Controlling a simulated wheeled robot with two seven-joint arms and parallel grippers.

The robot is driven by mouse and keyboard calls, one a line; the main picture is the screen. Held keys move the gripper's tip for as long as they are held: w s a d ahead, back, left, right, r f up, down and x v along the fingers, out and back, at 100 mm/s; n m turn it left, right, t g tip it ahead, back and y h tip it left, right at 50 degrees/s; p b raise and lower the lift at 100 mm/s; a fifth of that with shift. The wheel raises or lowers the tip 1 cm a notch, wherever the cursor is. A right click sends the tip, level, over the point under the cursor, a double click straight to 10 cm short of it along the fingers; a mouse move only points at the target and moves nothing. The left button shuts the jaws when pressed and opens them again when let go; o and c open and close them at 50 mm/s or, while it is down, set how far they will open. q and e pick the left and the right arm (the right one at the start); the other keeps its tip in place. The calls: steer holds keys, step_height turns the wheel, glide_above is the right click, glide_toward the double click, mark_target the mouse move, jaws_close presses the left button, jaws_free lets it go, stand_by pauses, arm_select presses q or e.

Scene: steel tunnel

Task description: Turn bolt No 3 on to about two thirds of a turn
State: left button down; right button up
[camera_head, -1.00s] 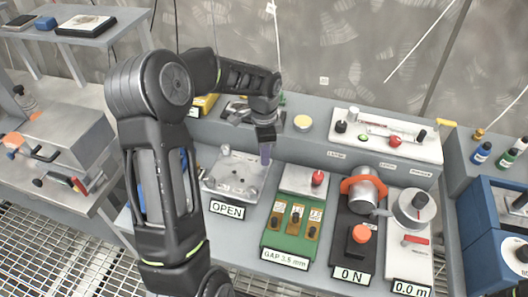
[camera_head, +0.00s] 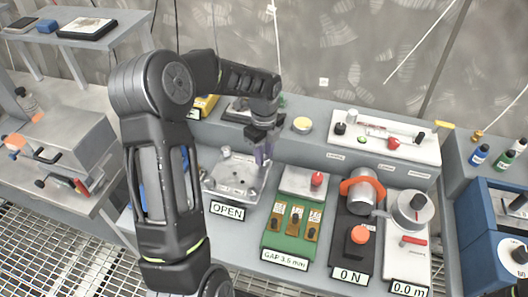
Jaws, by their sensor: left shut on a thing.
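The grey metal plate fixture (camera_head: 232,184) with bolts stands on the bench behind a sign reading OPEN (camera_head: 227,210). My left arm comes in from the left and reaches over it. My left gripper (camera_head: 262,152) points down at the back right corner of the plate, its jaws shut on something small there. What it holds, likely a bolt head, is hidden by the fingers. I cannot read any bolt numbers.
A raised ledge with a white panel (camera_head: 385,137) runs behind.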

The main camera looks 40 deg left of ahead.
arm_select(q)
steer(key=shift+w+m, duration=0.1)
steer(key=shift+m, duration=1.3)
steer(key=shift+p, duration=0.3)
steer(key=c, duration=1.1)
jaws_free()
step_height(320, 180, up, 8)
steer(key=shift+f+b, duration=0.1)
steer(key=shift+b, duration=0.6)
